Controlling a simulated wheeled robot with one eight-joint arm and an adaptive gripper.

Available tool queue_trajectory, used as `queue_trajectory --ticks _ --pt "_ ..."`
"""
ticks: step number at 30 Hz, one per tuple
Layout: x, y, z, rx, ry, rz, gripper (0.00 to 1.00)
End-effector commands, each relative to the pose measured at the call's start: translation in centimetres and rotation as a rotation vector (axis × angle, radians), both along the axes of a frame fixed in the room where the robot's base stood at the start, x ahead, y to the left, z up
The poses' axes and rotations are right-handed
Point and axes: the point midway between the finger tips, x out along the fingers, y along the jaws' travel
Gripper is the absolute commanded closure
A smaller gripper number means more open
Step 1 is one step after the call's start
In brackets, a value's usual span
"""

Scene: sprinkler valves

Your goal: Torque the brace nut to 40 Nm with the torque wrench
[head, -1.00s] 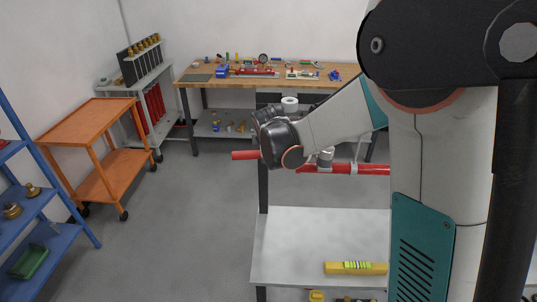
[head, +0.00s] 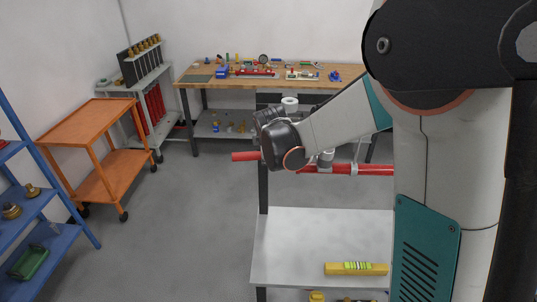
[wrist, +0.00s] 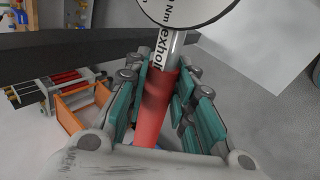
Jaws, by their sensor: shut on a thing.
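In the wrist view my gripper (wrist: 168,100) is shut around the red handle (wrist: 153,105) of the torque wrench. A chrome shaft runs up from the handle to a round white dial (wrist: 185,8) marked Nm, cut off by the top edge. In the head view my wrist hides most of the gripper and wrench. A short red rod (head: 245,156) shows left of my wrist; I cannot tell whether it is the wrench handle. Right of it runs a red pipe (head: 375,170) with a pale brace clamp (head: 354,168) and a grey fitting (head: 326,158). I cannot make out the brace nut.
A grey bench (head: 300,240) with a yellow level (head: 355,268) stands below the pipe. A wooden workbench (head: 225,85) with tools is behind. An orange cart (head: 88,117) and blue shelf (head: 55,240) stand at left. The floor between is clear.

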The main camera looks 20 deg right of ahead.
Motion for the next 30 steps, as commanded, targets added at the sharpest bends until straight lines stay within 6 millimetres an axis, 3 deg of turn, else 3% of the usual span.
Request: queue_trajectory --ticks 30 --pt "-0.84 0.13 0.17 0.001 0.0 0.04 1.0"
